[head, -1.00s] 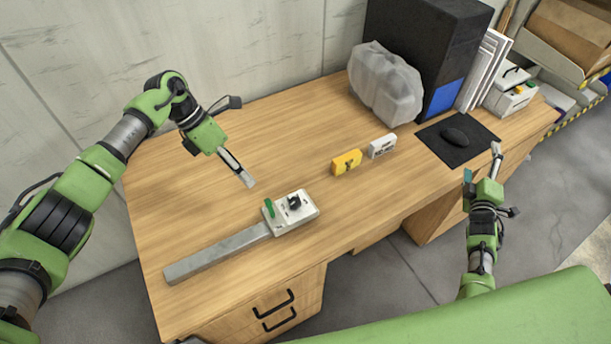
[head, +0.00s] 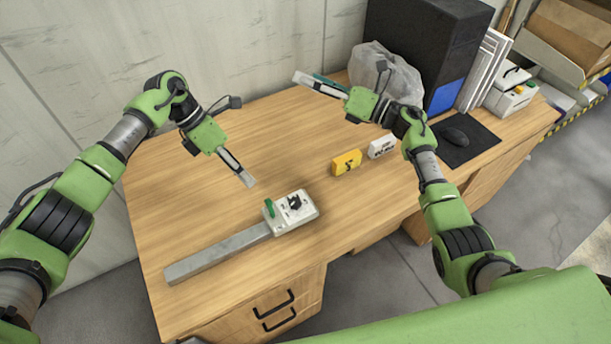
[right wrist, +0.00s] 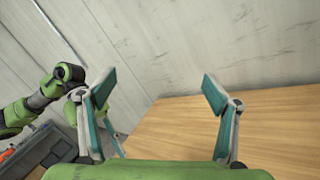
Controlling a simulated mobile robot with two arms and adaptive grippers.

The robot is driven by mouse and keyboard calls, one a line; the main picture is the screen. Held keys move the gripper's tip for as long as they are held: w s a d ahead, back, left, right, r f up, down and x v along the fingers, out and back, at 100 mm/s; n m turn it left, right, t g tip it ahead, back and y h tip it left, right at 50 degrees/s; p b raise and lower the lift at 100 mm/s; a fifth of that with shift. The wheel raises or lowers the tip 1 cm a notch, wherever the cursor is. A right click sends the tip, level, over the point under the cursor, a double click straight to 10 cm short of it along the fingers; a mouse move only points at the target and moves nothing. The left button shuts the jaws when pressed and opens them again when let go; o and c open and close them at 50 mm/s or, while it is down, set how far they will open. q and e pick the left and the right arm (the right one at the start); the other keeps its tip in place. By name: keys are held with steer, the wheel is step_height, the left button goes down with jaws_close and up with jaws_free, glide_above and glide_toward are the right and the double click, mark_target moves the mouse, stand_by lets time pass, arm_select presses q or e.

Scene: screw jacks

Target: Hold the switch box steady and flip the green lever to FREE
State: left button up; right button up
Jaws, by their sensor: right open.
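The switch box (head: 291,213) is a pale box on the end of a long grey bar (head: 218,252), lying on the wooden desk. The green lever (head: 269,208) stands up at the box's left side, and a black knob (head: 294,202) sits on its top. My left gripper (head: 248,181) hangs above the desk, behind and left of the box, apart from it; its fingers overlap in this view. My right gripper (head: 308,80) is raised over the back of the desk, pointing left, apart from the box. In the right wrist view its two fingers (right wrist: 160,90) are spread with nothing between them.
A yellow block (head: 346,163) and a white block (head: 382,147) stand right of the box. A clear plastic bag (head: 392,80), a black computer tower (head: 430,50) and a mouse on a black mat (head: 474,152) are farther right. The desk's left part is clear.

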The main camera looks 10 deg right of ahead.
steer(key=s+a+f+n+g+h, duration=0.2)
steer(key=s+a+f+n+g, duration=0.3)
steer(key=a, duration=0.3)
steer(key=s+a+f+n+g+h, duration=0.1)
steer(key=s+a+f+n+g, duration=0.3)
steer(key=s+a+n+g, duration=0.3)
steer(key=n+h, duration=0.7)
steer(key=h, duration=0.4)
glide_toward(306, 202)
steer(key=shift+g, duration=0.3)
steer(key=f, duration=1.2)
steer(key=shift+w+a+f, duration=0.15)
steer(key=shift+w+a, duration=0.05)
steer(key=shift+w, duration=0.15)
